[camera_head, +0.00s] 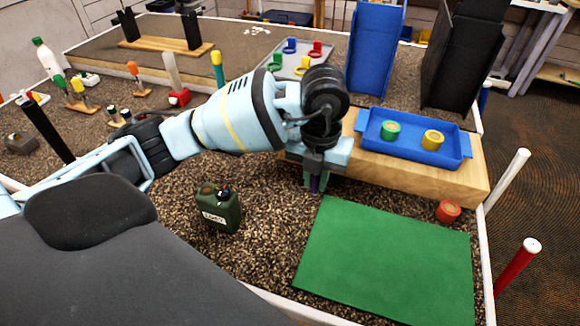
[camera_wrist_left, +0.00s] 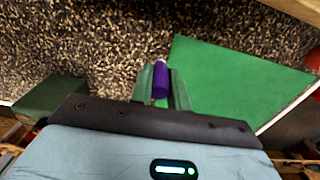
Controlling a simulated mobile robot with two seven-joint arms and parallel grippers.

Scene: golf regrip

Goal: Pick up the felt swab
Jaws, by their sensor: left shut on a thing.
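My left gripper (camera_head: 316,184) reaches in from the left and points down over the speckled brown surface, just in front of the wooden block. Its green fingers (camera_wrist_left: 160,88) are shut on a small purple cylinder, which I take for the felt swab (camera_wrist_left: 161,79). In the head view only a sliver of purple shows between the fingers. The swab's pale end shows in the left wrist view, and its lower part is hidden. My right gripper is not in view.
A green mat (camera_head: 390,262) lies right of the gripper, and a dark green can (camera_head: 219,212) stands to its left. A blue tray (camera_head: 385,150) with a green and a yellow ring sits on the wooden block (camera_head: 420,180). A red ring (camera_head: 448,211) lies near the mat.

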